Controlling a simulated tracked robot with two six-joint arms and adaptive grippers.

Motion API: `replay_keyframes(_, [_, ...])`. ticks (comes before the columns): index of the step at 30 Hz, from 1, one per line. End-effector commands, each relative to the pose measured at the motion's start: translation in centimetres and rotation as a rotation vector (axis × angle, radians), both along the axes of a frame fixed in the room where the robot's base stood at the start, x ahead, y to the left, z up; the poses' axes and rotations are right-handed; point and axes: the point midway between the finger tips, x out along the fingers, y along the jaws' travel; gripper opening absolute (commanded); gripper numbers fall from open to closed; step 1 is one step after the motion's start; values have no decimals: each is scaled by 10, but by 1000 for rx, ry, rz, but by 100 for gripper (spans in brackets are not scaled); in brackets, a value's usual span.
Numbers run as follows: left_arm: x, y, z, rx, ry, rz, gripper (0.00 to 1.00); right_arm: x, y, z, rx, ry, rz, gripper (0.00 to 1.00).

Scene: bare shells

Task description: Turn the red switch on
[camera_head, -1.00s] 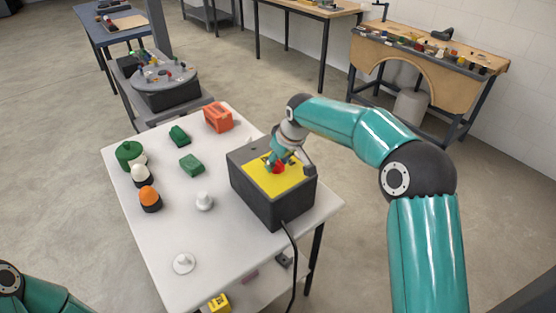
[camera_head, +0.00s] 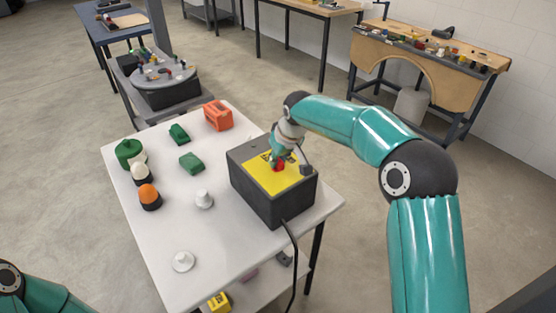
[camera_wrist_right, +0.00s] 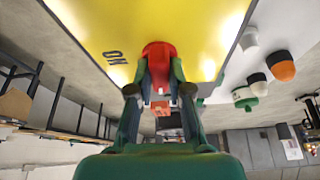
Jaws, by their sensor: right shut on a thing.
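The red switch (camera_wrist_right: 158,52) stands on the yellow top plate (camera_wrist_right: 100,22) of a dark grey box. In the head view the red switch (camera_head: 278,164) shows partly under my right gripper (camera_head: 278,157), and the box (camera_head: 270,203) sits at the right side of the white table. In the right wrist view, the fingers of my right gripper (camera_wrist_right: 160,80) are closed around the red switch, one on each side. Black lettering reading "ON" shows on the plate to the left of the switch. My left gripper is outside the view; only part of my left arm shows.
The white table (camera_head: 225,245) also holds an orange block (camera_head: 218,115), green blocks (camera_head: 191,163), an orange-topped piece (camera_head: 150,197) and white pieces (camera_head: 204,199). A black cable (camera_head: 293,260) hangs from the box. Workbenches stand behind, with open floor between.

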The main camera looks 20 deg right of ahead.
Motion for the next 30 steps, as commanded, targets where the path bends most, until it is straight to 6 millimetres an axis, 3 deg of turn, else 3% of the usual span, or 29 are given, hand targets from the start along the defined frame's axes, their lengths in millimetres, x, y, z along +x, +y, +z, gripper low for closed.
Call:
replay_keyframes(16, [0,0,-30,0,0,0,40,0,4,-2,-1,-2,-456,0])
replay_keyframes(30, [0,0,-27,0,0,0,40,1,6,2,-1,-1,-904,0])
